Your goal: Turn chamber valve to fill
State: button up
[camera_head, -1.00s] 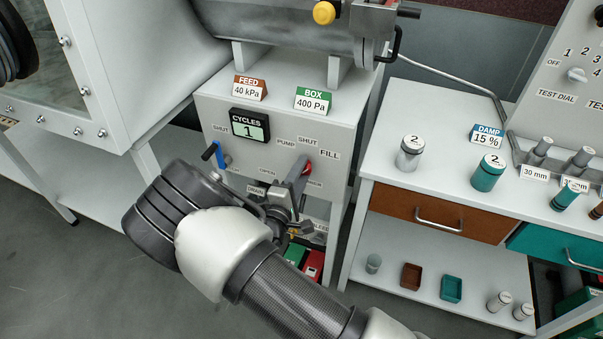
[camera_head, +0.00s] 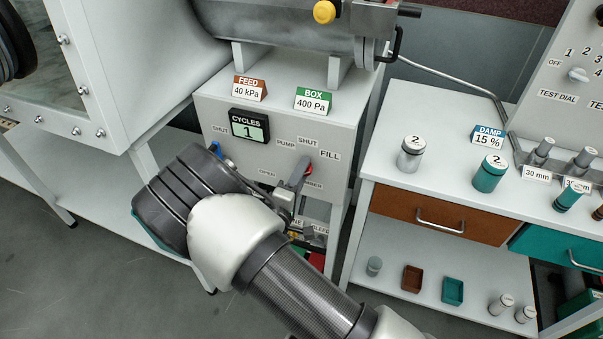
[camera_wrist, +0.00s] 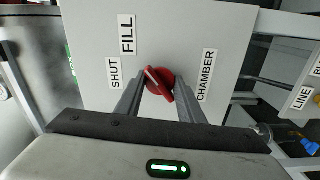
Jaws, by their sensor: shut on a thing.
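The chamber valve is a red knob (camera_wrist: 159,84) on the grey front panel, labelled CHAMBER, with SHUT and FILL beside it. In the wrist view its pale mark lies toward the upper left, on the side of SHUT and FILL. I cannot tell exactly which label it meets. My gripper (camera_wrist: 160,94) is shut on the knob, one finger on each side. In the head view only a small red part of the knob (camera_head: 308,169) shows beside my gripper (camera_head: 300,172).
A blue valve handle (camera_head: 215,148) sits left on the same panel, mostly hidden by my wrist. The CYCLES display (camera_head: 249,127) reads 1. To the right is a bench with a brown drawer (camera_head: 432,213). Open floor lies at the lower left.

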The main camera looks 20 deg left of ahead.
jog(key=o, duration=1.1)
jog(key=shift+w+r, duration=0.1)
jog(key=shift+w, duration=0.05)
jog(key=s, duration=0.5)
jog(key=s+a, duration=0.1)
jog(key=s, duration=0.5)
jog(key=s+p, duration=0.1)
jog(key=s, duration=0.5)
jog(key=shift+s+a, duration=0.15)
jog(key=shift+s, duration=0.1)
jog(key=shift+w, duration=0.1)
